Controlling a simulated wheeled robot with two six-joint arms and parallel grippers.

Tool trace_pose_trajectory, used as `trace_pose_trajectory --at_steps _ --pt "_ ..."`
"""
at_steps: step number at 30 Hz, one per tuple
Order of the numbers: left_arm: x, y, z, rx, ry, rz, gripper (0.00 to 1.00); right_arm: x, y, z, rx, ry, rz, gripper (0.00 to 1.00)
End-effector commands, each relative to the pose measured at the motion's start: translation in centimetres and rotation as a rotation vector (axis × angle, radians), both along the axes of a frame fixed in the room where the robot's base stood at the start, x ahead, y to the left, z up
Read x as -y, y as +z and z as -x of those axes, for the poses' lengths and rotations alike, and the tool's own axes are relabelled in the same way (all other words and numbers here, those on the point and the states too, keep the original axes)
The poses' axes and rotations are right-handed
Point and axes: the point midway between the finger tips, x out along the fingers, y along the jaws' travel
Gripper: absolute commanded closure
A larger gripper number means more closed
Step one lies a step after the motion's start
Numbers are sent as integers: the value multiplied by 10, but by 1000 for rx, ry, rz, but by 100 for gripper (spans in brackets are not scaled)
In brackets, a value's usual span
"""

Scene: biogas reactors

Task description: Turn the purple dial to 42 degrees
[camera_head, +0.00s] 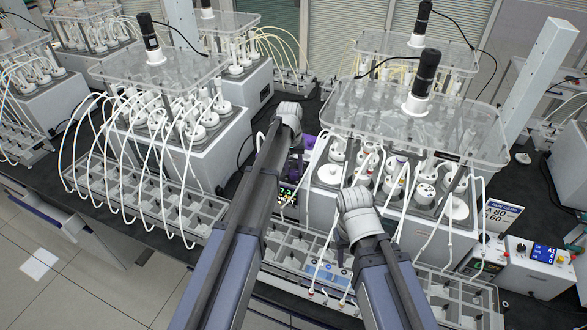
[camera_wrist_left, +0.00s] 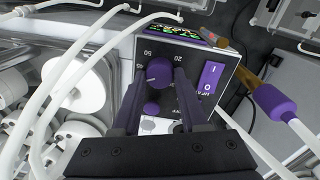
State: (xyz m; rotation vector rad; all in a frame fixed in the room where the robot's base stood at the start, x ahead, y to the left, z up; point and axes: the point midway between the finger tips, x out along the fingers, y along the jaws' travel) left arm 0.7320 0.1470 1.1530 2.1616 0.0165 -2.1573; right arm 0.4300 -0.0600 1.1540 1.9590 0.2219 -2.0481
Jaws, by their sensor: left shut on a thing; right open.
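The purple dial (camera_wrist_left: 153,72) sits on a dark control panel, with a short pale mark on its face and printed numbers around it, among them 50 and 20. My left gripper (camera_wrist_left: 158,88) is shut on the dial, one dark finger on each side. In the head view my left gripper (camera_head: 302,140) reaches in beside the reactor block, and the arm hides most of the panel. My right gripper (camera_head: 352,195) is open, over the front of the right reactor block, away from the dial; its fingers are hardly visible.
A lit display (camera_head: 287,194) shows beside my left arm. White tubes (camera_wrist_left: 75,70) cross near the panel. A clear-topped reactor (camera_head: 425,115) stands at right.

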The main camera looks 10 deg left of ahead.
Motion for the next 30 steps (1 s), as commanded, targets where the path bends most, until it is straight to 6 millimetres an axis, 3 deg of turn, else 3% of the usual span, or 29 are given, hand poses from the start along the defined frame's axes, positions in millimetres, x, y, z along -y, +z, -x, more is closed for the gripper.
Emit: trace_pose_trajectory --at_steps 12,13,21,30 --pt "0 0 0 -1 -6 0 100 0 0 0 0 0 0 50" --pt "0 0 0 -1 -6 0 55 0 0 0 0 0 0 50" --pt "0 0 0 -1 -5 0 27 0 0 0 0 0 0 50" --pt "0 2 0 0 -5 0 27 0 2 0 0 0 0 50"
